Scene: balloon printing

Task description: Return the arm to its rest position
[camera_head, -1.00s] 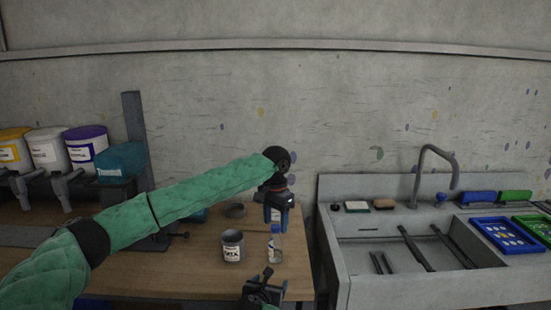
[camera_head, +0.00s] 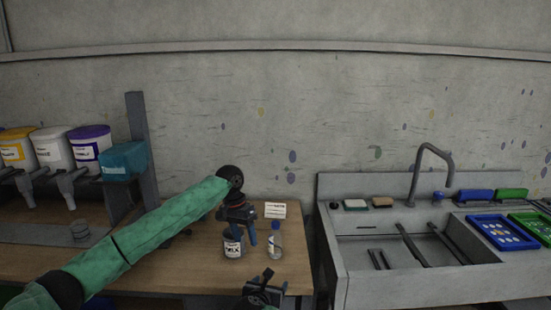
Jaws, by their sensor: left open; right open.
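My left arm, in a green sleeve, reaches in from the lower left over the wooden table. My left gripper (camera_head: 243,235) is open, just above and in front of a labelled tin (camera_head: 233,247) and close to a clear bottle with a blue cap (camera_head: 275,246). I cannot tell whether it touches either one. My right gripper (camera_head: 263,290) is open and low at the table's front edge, and its arm is mostly out of view.
A white card (camera_head: 275,210) stands at the back of the table. Several paint tubs (camera_head: 90,147) and a teal box (camera_head: 124,160) stand on the left. A clear cup (camera_head: 80,230) is below them. A concrete sink (camera_head: 400,270) with a tap (camera_head: 432,165) is on the right.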

